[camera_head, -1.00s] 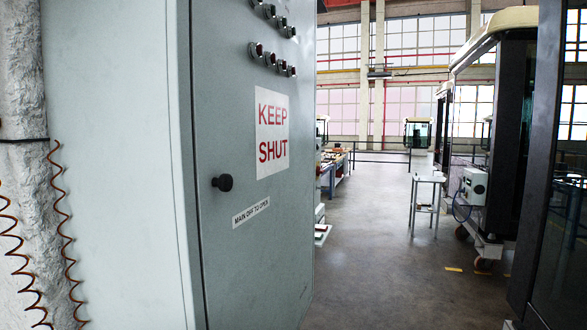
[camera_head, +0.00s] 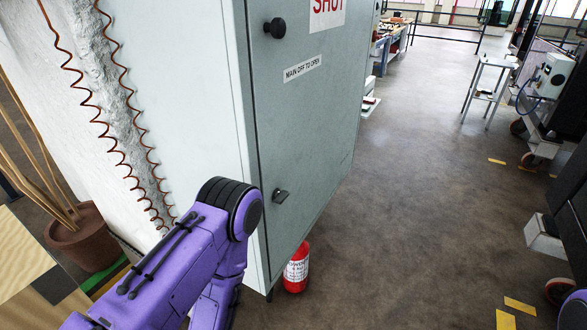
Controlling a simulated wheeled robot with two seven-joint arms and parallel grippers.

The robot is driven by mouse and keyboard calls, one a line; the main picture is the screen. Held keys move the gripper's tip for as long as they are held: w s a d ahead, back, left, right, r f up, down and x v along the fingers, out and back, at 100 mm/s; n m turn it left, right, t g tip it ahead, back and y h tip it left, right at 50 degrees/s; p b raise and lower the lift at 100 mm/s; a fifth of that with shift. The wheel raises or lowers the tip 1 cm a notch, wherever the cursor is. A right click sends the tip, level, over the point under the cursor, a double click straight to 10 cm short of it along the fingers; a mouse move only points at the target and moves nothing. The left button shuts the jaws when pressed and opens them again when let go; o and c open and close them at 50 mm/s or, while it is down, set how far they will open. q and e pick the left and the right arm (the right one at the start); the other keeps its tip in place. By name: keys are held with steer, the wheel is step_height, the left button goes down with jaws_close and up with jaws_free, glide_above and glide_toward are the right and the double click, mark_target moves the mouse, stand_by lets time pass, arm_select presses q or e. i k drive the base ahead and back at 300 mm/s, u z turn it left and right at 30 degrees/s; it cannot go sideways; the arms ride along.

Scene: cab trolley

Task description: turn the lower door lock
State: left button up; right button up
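The lower door lock (camera_head: 280,196) is a small dark latch low on the grey cabinet door (camera_head: 310,140), near the door's left edge. A round black knob (camera_head: 275,28) sits higher on the same door. My purple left arm reaches in from the lower left, with its joint just left of the lock and in front of the cabinet's edge. My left gripper is not visible. Only a small purple piece of my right arm shows at the lower right corner, and my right gripper is out of view.
A red fire extinguisher (camera_head: 296,268) stands on the floor below the door. A potted plant (camera_head: 80,235) stands at the left, near coiled orange cables. A small white table (camera_head: 487,88) and wheeled equipment stand at the right. The floor between is clear.

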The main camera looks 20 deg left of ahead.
mark_target(280, 197)
steer(key=u, duration=2.5)
steer(key=k, duration=1.45)
steer(key=z, duration=1.8)
steer(key=i, duration=0.5)
steer(key=z, duration=0.1)
